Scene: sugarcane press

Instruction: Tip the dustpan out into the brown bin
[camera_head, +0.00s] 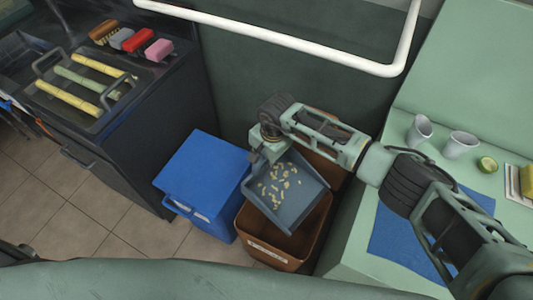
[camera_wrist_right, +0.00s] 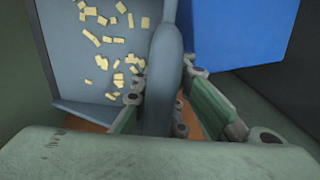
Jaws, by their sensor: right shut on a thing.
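The grey-blue dustpan (camera_head: 289,207) is held over the open brown bin (camera_head: 280,247) in the head view. Several small pale yellow bits (camera_head: 277,188) lie scattered on its pan. My right gripper (camera_head: 266,152) is shut on the dustpan's handle, seen close in the right wrist view (camera_wrist_right: 160,100). There the handle (camera_wrist_right: 163,70) runs between the two fingers, with the pan (camera_wrist_right: 75,50) and its bits at the left. The bin's label shows on its front, but I cannot read it. The bin's inside is partly hidden by the pan. My left gripper is not in view.
A blue bin (camera_head: 203,185) with a lid stands just left of the brown one. At the right, a green counter (camera_head: 350,255) bears cups, a blue mat and a halved lime.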

